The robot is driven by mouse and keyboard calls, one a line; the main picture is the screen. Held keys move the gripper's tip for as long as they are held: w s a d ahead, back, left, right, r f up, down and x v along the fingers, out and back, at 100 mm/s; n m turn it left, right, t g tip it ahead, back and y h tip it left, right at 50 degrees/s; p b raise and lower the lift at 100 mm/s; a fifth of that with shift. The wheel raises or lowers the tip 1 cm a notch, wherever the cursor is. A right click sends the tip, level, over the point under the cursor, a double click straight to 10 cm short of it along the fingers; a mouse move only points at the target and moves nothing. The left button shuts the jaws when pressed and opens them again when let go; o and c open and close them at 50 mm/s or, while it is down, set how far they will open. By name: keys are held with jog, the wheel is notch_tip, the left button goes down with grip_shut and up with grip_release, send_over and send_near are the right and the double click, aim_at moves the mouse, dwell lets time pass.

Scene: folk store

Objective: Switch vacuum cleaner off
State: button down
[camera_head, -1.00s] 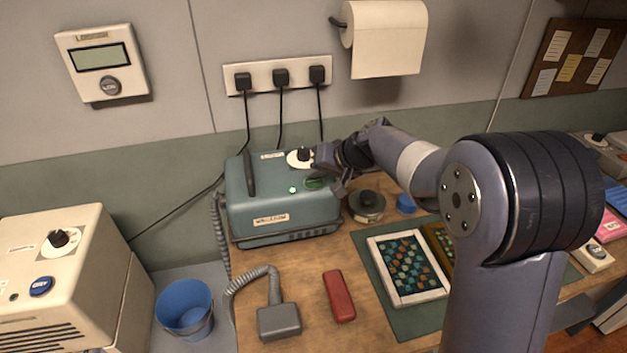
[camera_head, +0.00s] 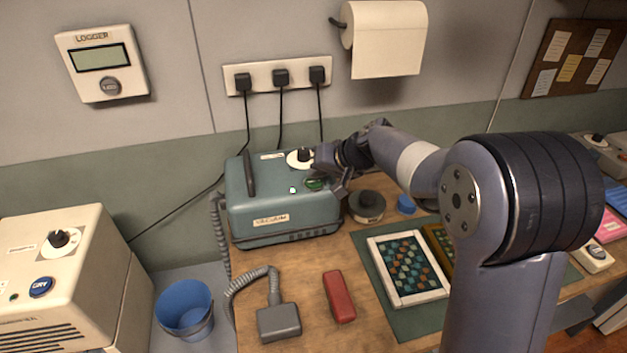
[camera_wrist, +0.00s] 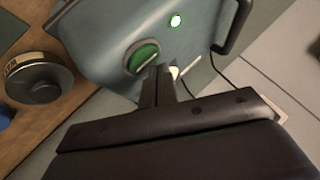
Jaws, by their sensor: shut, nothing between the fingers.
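The vacuum cleaner (camera_head: 265,205) is a teal box with a "VACUUM" label, standing at the back of the wooden bench. On its top are a black knob on a white dial (camera_head: 300,157), a green switch (camera_head: 316,184) and a small lit lamp (camera_head: 293,190). In the wrist view the green switch (camera_wrist: 142,57) and the bright, green-edged lamp (camera_wrist: 176,20) show clearly. My gripper (camera_wrist: 158,72) is shut and empty, its fingertips close beside the green switch; I cannot tell whether they touch it. The gripper partly hides the dial in the wrist view.
A dark round tin (camera_head: 366,206) and a blue cap (camera_head: 406,204) stand right of the vacuum. In front lie a grey hose nozzle (camera_head: 279,322), a red block (camera_head: 339,297) and a framed tile panel (camera_head: 374,252). Plugs fill the wall socket strip (camera_head: 262,76) behind.

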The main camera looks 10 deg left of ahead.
aim_at(317, 183)
jog(key=shift+f, duration=0.15)
dwell(0.4)
jog(key=shift+f+b, duration=0.35)
jog(key=shift+b, duration=0.3)
jog(key=shift+r, duration=0.45)
jog(key=shift+r, duration=0.1)
jog(key=shift+r+p, duration=2)
jog(key=shift+r, duration=1)
jog(key=shift+f, duration=0.25)
